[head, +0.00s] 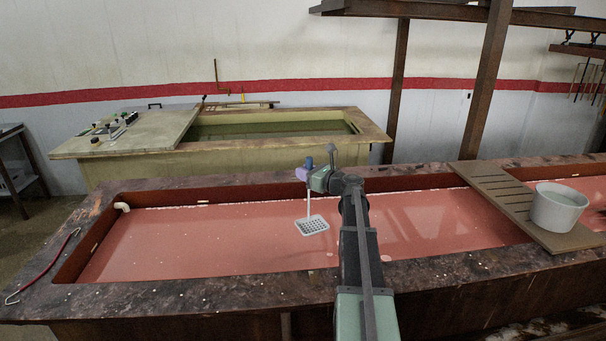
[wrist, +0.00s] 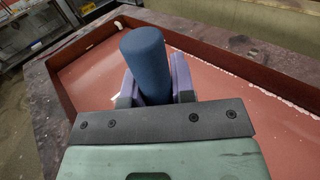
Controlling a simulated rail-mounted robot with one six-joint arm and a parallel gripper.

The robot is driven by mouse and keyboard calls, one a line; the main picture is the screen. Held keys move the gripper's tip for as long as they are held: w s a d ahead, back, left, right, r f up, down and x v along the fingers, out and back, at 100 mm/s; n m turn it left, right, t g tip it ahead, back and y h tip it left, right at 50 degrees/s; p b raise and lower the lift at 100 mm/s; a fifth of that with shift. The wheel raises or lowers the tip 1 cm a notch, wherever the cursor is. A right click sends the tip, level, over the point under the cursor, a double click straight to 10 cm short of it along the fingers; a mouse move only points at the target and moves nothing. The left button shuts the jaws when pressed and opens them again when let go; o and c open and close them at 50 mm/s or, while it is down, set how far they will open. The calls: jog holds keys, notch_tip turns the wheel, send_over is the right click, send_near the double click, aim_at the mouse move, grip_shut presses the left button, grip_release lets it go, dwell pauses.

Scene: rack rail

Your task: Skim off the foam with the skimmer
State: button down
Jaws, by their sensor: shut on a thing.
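The skimmer (head: 312,226) has a pale square perforated head on a thin upright rod with a blue handle. My gripper (head: 307,174) is shut on the blue handle, which also shows between the purple fingers in the wrist view (wrist: 143,62). The skimmer head hangs at or just above the red liquid (head: 200,238) in the long tank; I cannot tell whether it touches. Pale foam (wrist: 275,95) lies along the far wall of the tank. A small pale foam patch (head: 386,257) floats right of my arm.
A white bucket (head: 558,208) stands on a slatted brown board (head: 497,198) across the tank at right. A red hooked rod (head: 45,268) lies on the left rim. A greenish tank (head: 120,148) stands behind. Rusty posts (head: 480,85) rise behind at right.

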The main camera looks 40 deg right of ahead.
notch_tip(320, 180, down, 16)
jog(key=b, duration=1.5)
jog(key=shift+r, duration=0.25)
jog(key=shift+a+r, duration=0.1)
jog(key=shift+s+d, duration=1)
jog(key=shift+d, duration=5.9)
jog(key=d+v, duration=0.2)
jog(key=v, duration=1.5)
jog(key=shift+w+d, duration=0.25)
jog(key=shift+d, duration=0.1)
jog(key=shift+r, duration=0.1)
